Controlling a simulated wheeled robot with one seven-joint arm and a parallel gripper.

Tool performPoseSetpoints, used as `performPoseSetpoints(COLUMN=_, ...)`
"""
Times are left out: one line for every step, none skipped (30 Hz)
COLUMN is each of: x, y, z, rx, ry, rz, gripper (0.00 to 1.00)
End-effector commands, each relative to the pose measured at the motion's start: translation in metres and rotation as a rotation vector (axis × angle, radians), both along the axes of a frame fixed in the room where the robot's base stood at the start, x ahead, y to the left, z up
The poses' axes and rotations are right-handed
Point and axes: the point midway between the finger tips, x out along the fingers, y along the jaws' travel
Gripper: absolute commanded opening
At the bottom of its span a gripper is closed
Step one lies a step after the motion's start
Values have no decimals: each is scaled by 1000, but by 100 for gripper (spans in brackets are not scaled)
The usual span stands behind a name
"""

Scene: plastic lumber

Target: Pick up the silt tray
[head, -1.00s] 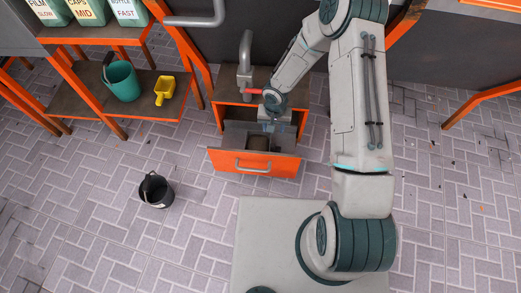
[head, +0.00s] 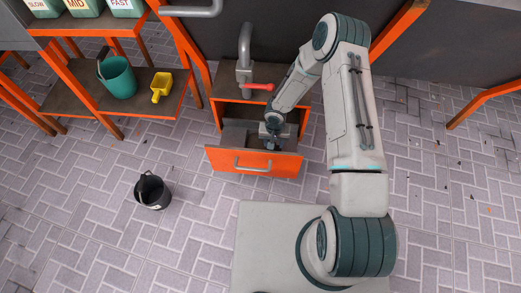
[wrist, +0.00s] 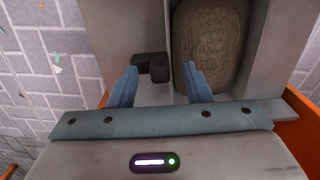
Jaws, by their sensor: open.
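In the head view an orange-fronted drawer (head: 225,158) is pulled open, and my gripper (head: 272,146) points down into it. In the wrist view my gripper (wrist: 161,78) is open, with a blue finger on each side. A small black block (wrist: 152,67), apparently a handle, shows between and just beyond the fingertips. A brown, grainy, rounded mass (wrist: 208,40), apparently silt, lies inside grey walls to the right, close to the right finger. The grey silt tray's (wrist: 168,40) outline is only partly visible, and I cannot tell its wall from the drawer's. No contact is clear.
A tap with a red handle (head: 258,87) stands behind the drawer. A black bucket (head: 152,191) stands on the floor at left. A shelf holds a teal bucket (head: 118,78) and a yellow scoop (head: 161,86). Open floor lies in front.

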Motion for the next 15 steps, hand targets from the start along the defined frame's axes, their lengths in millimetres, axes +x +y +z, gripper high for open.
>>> performPoseSetpoints(x=0, y=0, z=0, rx=0, ry=0, rz=0, gripper=45)
performPoseSetpoints(x=0, y=0, z=0, rx=0, ry=0, rz=0, gripper=45)
performPoseSetpoints(x=0, y=0, z=1, rx=0, ry=0, rz=0, gripper=45)
performPoseSetpoints(x=0, y=0, z=1, rx=0, ry=0, rz=0, gripper=45)
performPoseSetpoints(x=0, y=0, z=1, rx=0, ry=0, rz=0, gripper=42)
performPoseSetpoints(x=0, y=0, z=1, rx=0, ry=0, rz=0, gripper=31)
performPoseSetpoints(x=0, y=0, z=1, rx=0, ry=0, rz=-1, gripper=22)
performPoseSetpoints(x=0, y=0, z=1, rx=0, ry=0, rz=-1, gripper=14)
performPoseSetpoints(x=0, y=0, z=1, rx=0, ry=0, rz=0, gripper=3)
performPoseSetpoints(x=0, y=0, z=1, rx=0, ry=0, rz=-1, gripper=0)
performPoseSetpoints(x=0, y=0, z=1, rx=0, ry=0, rz=-1, gripper=0)
performPoseSetpoints(x=0, y=0, z=1, rx=0, ry=0, rz=-1, gripper=0)
performPoseSetpoints(x=0, y=0, z=1, rx=0, ry=0, rz=-1, gripper=0)
performPoseSetpoints(x=0, y=0, z=1, rx=1, ry=-1, rz=-1, gripper=0)
performPoseSetpoints(x=0, y=0, z=1, rx=1, ry=-1, rz=-1, gripper=0)
